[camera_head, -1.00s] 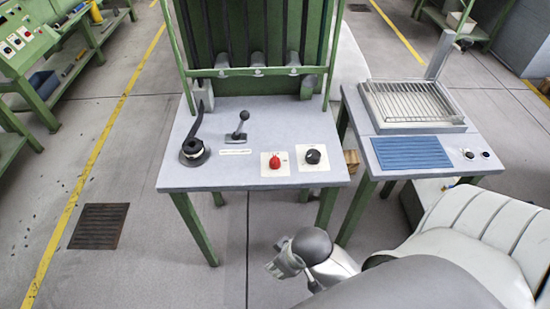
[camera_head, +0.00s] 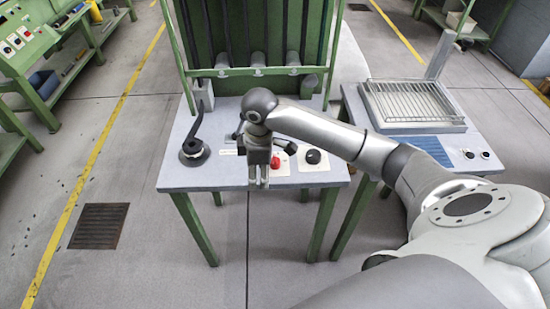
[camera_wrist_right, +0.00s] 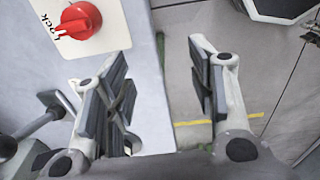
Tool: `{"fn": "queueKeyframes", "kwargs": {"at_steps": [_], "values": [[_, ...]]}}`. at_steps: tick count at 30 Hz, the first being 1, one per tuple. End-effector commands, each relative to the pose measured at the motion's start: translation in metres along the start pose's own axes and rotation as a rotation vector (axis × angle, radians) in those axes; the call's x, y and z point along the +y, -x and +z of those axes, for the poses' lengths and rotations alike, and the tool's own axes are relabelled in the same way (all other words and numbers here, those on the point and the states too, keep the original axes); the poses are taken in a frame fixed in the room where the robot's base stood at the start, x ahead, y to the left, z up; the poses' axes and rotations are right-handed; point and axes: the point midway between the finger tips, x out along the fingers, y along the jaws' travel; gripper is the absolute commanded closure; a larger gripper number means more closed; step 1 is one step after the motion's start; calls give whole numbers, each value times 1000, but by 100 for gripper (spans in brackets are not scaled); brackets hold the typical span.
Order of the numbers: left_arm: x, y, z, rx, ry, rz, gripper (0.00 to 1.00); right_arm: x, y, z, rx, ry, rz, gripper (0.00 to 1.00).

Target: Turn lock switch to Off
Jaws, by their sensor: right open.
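The lock switch is a red knob on a white plate on the grey table top. In the head view the red knob (camera_head: 275,162) shows just right of my right gripper (camera_head: 259,184), which hangs over the table's front part with its fingers toward the front edge. In the right wrist view the red knob (camera_wrist_right: 80,20) is at the upper left, with the printed word "Lock" beside it. My right gripper (camera_wrist_right: 165,75) is open there, with nothing between its fingers; the knob lies outside them, beyond the left finger. My left gripper is not in view.
The table (camera_head: 215,178) also carries a black lever on a round base (camera_head: 194,152) at left and a black knob (camera_head: 313,157) at right. A lever behind my right gripper is partly hidden. A second table with a wire rack (camera_head: 412,102) stands to the right.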

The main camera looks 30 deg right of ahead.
Motion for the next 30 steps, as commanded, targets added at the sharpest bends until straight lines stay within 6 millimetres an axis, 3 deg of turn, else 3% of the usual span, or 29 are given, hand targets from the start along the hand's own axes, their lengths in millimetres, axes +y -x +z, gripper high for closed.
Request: {"fn": "queueKeyframes", "kwargs": {"at_steps": [1,6,12,17,30], "values": [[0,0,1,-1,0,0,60,20,16,9,-20,-4,6,49],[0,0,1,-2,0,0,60,56,53,33,-53,-18,-12,49],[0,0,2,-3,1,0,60,71,72,45,-60,-31,-26,49],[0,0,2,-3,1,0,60,71,59,47,-62,-32,-30,49],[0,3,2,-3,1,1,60,69,-18,51,-60,-32,-27,49]]}}
